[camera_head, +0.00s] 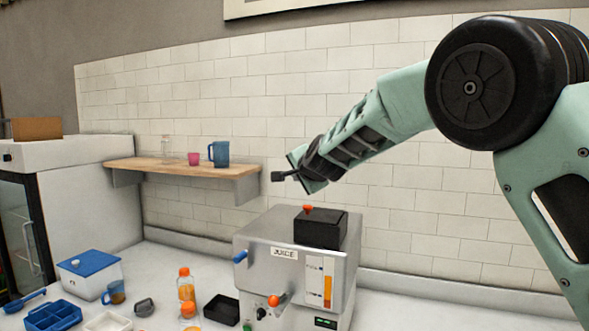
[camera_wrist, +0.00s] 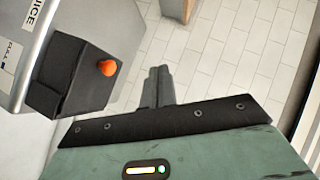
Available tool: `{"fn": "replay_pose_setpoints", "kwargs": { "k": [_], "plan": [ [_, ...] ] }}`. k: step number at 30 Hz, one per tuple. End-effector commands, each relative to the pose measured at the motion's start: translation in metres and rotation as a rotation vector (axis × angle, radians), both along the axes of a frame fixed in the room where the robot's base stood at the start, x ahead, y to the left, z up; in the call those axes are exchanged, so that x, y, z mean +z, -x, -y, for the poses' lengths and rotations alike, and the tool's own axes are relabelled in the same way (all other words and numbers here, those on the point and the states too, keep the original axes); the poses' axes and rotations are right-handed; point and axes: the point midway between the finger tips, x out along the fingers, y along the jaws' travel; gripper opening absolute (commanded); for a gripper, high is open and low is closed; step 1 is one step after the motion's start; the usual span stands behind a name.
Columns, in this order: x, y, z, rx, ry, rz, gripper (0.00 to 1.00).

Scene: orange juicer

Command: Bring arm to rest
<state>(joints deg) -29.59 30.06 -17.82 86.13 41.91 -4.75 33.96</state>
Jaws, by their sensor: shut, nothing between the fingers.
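My gripper (camera_head: 279,176) is raised in the air, above and slightly left of the juicer's black top box. Its fingers are shut with nothing between them, and they also show together in the wrist view (camera_wrist: 158,88). My arm reaches in from the right of the head view. The silver juicer (camera_head: 270,258) stands on the counter below, with a black box (camera_head: 322,230) and an orange knob (camera_head: 308,208) on top. In the wrist view the black box (camera_wrist: 70,75) and orange knob (camera_wrist: 107,68) are left of the fingers, apart from them.
A wooden wall shelf (camera_head: 130,166) holds a blue pitcher (camera_head: 220,155) and a pink cup (camera_head: 194,159). On the counter are an orange bottle (camera_head: 186,287), a black tray (camera_head: 222,309), a blue-lidded box (camera_head: 88,274) and a blue divided tray (camera_head: 52,317). The air around my gripper is clear.

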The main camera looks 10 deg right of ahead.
Motion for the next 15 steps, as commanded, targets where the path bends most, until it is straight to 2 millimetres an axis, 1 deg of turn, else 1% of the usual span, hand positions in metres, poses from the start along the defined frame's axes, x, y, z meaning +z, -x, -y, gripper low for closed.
{"fn": "replay_pose_setpoints", "kwargs": {
  "k": [1,3,10,11,13,14,15],
  "plan": [
    [0.008,0.006,-0.005,0.002,0.000,0.002,0.00],
    [0.014,0.011,-0.008,0.002,0.000,0.002,0.00],
    [0.024,0.022,-0.013,0.000,-0.001,0.001,0.00],
    [0.023,0.024,-0.013,0.002,-0.001,-0.002,0.00],
    [0.015,0.030,-0.016,0.019,0.010,-0.023,0.00],
    [0.008,0.035,-0.018,0.034,0.019,-0.038,0.00],
    [-0.003,0.044,-0.021,0.061,0.034,-0.066,0.00]
  ]
}}
